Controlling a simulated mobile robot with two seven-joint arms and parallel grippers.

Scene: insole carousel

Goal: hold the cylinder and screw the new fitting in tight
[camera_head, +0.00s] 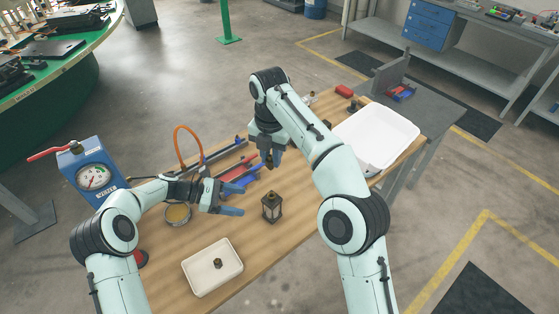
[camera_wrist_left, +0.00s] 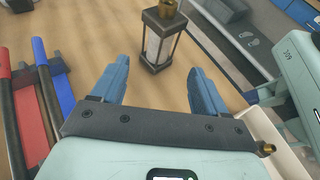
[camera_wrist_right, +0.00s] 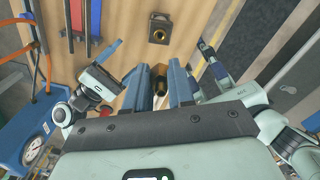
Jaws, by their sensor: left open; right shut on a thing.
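The cylinder (camera_head: 271,208) is a lantern-like piece with a dark frame, pale sides and a brass top. It stands upright on the wooden table and also shows in the left wrist view (camera_wrist_left: 160,40). From above, in the right wrist view (camera_wrist_right: 159,29), its top shows a brass ring. My left gripper (camera_head: 238,198) is open, with its blue fingers pointing toward the cylinder and apart from it. My right gripper (camera_head: 268,157) is shut on a small brass fitting (camera_wrist_right: 160,72), behind the cylinder in the head view. Another dark brass fitting (camera_head: 218,263) lies in the small white tray (camera_head: 200,287).
A blue gauge box (camera_head: 92,172) with a red lever stands at the left. A round tin (camera_head: 177,214) is near my left arm. Red and blue tools (camera_head: 238,175) lie behind my left gripper. A large white tray (camera_head: 395,128) sits at the right.

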